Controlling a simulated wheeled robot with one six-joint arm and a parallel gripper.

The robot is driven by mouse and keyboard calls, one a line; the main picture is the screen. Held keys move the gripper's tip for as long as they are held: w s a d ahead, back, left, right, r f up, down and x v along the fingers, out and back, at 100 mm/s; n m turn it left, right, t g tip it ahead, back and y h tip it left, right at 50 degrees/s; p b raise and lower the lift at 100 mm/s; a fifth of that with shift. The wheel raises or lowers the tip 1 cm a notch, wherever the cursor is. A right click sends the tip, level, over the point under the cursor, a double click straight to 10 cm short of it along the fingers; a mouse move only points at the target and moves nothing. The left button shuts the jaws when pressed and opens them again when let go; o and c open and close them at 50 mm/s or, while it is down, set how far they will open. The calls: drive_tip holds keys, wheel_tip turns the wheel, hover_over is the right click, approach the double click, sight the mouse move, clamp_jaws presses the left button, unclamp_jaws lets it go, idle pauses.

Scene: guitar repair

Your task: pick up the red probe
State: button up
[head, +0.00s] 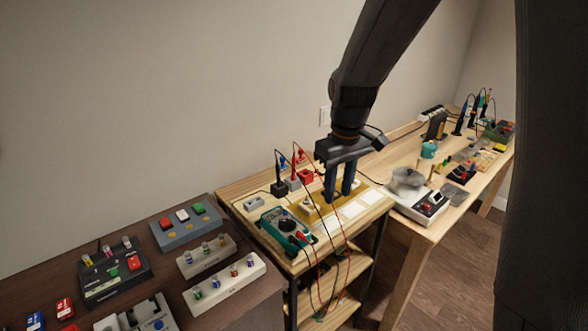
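The red probe (301,159) appears as a thin red-tipped piece standing at a small red block (306,176) on the light wooden bench. It is small, and its exact shape is hard to tell. My gripper (339,190) points down over the yellow board, to the right of the red block and apart from it. Its two dark fingers stand apart with a narrow gap, and I see nothing held between them. A teal multimeter (285,228) lies in front with a red plug (301,237). Red and black leads hang over the bench's front edge.
A black holder (278,188) and a blue-topped piece stand left of the red block. The yellow board (318,212) lies under my gripper. Several pedals stand on the dark table (150,215) at left. A long wooden bench (402,158) with tools runs to the right.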

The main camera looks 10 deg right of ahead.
drive_tip(key=w+a+r+n+p, duration=0.1)
drive_tip(key=w+a+n, duration=0.15)
drive_tip(key=w, duration=0.35)
drive_tip(key=w+a+r+n, duration=0.1)
drive_tip(key=w+n, duration=0.2)
drive_tip(key=w, duration=0.3)
drive_tip(key=n+g, duration=0.1)
drive_tip(key=n, duration=0.4)
hover_over(294, 169)
drive_tip(key=shift+f, duration=0.45)
drive_tip(key=shift+w+a+f+b, duration=0.1)
drive_tip(key=shift+w+f+b, duration=0.4)
drive_tip(key=shift+f, duration=0.3)
drive_tip(key=shift+s+f+p, duration=0.15)
drive_tip(key=shift+f+p, duration=1.9)
drive_tip(key=shift+f, duration=1.85)
clamp_jaws()
